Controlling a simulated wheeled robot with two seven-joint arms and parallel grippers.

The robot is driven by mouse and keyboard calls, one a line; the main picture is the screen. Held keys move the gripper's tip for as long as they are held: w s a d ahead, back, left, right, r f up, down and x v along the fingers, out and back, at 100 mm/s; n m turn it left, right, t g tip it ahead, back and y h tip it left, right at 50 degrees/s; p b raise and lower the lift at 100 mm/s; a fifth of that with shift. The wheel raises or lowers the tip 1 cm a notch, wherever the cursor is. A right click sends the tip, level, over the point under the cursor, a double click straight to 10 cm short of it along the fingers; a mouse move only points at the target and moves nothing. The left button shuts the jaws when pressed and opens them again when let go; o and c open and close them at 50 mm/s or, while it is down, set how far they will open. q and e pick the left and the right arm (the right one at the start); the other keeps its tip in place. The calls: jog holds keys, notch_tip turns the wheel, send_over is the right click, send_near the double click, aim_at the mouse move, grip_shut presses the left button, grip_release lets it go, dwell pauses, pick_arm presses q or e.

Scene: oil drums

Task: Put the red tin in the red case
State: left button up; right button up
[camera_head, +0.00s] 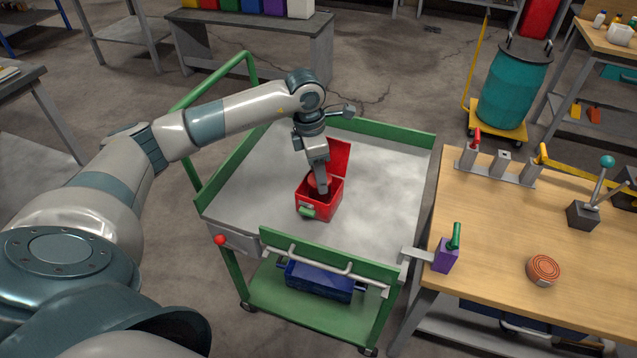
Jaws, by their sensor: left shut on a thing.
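The red case (325,206) stands on the grey top of the green cart. Its lid (340,158) is raised at the back, and a green latch (307,211) is at its front. My left gripper (319,187) points down into the open case. It is shut on the red tin (313,181), which shows only as a small red rounded part by the fingers. The fingers and the case hide most of the tin, so I cannot tell if it touches the case floor. My right gripper is not in view.
The cart (385,210) has raised green sides and clear space around the case. A teal drum (513,85) stands behind.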

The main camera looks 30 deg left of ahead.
pick_arm(q)
jog(key=shift+f+p, duration=0.4)
jog(key=shift+f, duration=1.5)
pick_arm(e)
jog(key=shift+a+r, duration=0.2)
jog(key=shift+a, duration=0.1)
pick_arm(q)
jog(key=shift+f, duration=0.15)
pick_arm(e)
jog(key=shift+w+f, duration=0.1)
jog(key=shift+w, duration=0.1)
pick_arm(q)
jog(key=o, duration=0.8)
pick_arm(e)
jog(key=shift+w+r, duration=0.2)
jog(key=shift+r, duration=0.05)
pick_arm(q)
jog(key=shift+r, duration=0.2)
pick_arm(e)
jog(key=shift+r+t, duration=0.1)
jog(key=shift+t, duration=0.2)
